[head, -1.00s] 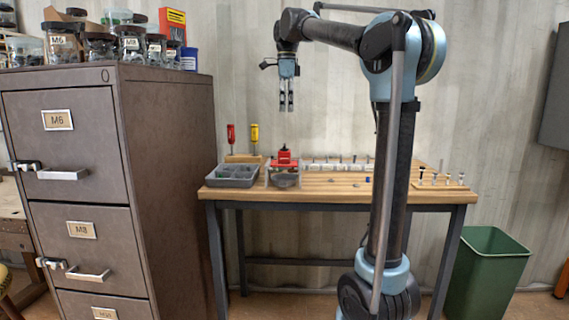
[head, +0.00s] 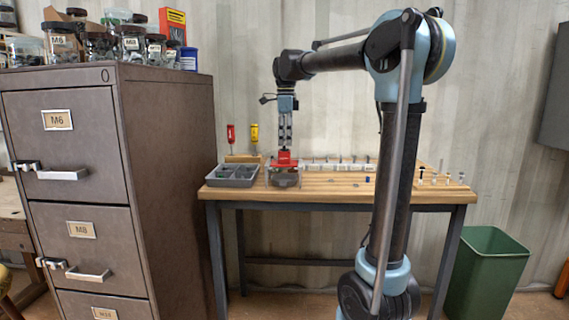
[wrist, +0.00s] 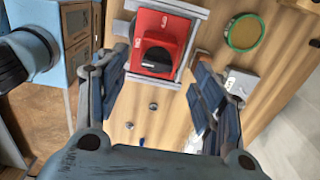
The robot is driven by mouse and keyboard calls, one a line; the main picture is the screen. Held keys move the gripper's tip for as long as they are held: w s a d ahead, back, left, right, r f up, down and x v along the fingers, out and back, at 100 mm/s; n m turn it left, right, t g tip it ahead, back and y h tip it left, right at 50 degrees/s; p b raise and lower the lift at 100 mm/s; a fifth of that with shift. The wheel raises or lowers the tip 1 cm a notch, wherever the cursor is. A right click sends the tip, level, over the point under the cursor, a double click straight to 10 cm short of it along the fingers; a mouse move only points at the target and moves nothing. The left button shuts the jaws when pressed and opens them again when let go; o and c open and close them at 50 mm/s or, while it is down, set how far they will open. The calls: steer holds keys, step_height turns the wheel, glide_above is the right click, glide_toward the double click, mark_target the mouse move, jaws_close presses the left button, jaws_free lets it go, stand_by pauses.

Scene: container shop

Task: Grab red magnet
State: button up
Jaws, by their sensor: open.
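My gripper (head: 285,146) is just above the magnet in the head view, pointing down. In the wrist view my gripper (wrist: 160,95) has its two dark-padded fingers spread wide, with nothing between the pads that I can see gripped.
A grey divided tray (head: 232,176) stands left of the magnet, with red and yellow screwdrivers (head: 254,136) behind. A row of small parts runs along the bench's back. A round green-rimmed dish (wrist: 243,32) shows in the wrist view. The drawer cabinet (head: 165,160) stands left.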

mark_target(284, 150)
steer(key=shift+s+a+f, duration=0.1)
steer(key=shift+f, duration=1.25)
steer(key=shift+s+a+f, duration=0.1)
steer(key=shift+f, duration=1.2)
jaws_close()
steer(key=shift+r, duration=0.15)
